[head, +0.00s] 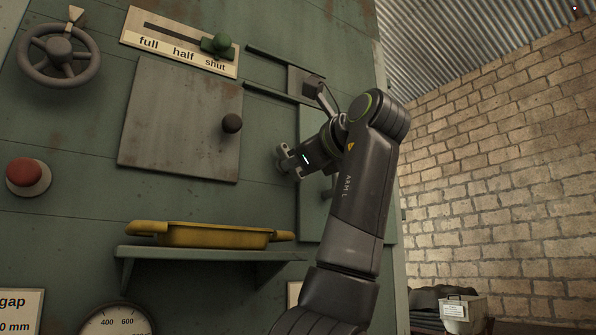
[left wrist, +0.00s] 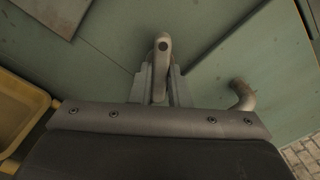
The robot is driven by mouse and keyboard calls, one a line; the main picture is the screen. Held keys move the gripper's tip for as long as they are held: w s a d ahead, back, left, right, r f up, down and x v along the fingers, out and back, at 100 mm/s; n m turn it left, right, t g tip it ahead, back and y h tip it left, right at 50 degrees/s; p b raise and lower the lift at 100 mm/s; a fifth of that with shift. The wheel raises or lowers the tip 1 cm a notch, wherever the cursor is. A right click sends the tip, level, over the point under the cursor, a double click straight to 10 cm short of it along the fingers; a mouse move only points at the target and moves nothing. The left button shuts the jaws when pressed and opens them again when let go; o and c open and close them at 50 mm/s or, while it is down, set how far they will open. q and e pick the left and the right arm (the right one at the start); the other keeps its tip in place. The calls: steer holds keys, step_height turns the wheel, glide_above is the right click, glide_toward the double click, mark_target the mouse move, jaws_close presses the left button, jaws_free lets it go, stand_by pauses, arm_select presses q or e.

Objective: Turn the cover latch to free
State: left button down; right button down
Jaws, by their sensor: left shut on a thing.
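The cover latch (left wrist: 162,62) is a grey metal lever with a rounded end, seen in the left wrist view between the fingers of my left gripper (left wrist: 160,88). The gripper is shut on it. In the head view my left gripper (head: 286,159) is against the green wall at the latch, just left of a green panel (head: 311,222), which looks like the cover. My fingers and wrist hide most of the latch there. A bent grey handle (left wrist: 243,97) stands out from the panel in the left wrist view. My right gripper is not in view.
A grey plate with a dark knob (head: 231,123) is left of my gripper. A slider with a green knob (head: 219,43) is above. A shelf (head: 212,254) with a yellow tray (head: 213,236) is below. A handwheel (head: 59,52) and red button (head: 27,174) are far left.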

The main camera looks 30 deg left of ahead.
arm_select(q)
steer(key=shift+m+b, duration=1.6)
steer(key=shift+m, duration=2.1)
steer(key=c, duration=1.4)
jaws_free()
steer(key=b+v, duration=0.1)
steer(key=v, duration=1.6)
steer(key=shift+s+d, duration=0.1)
steer(key=shift+d, duration=0.1)
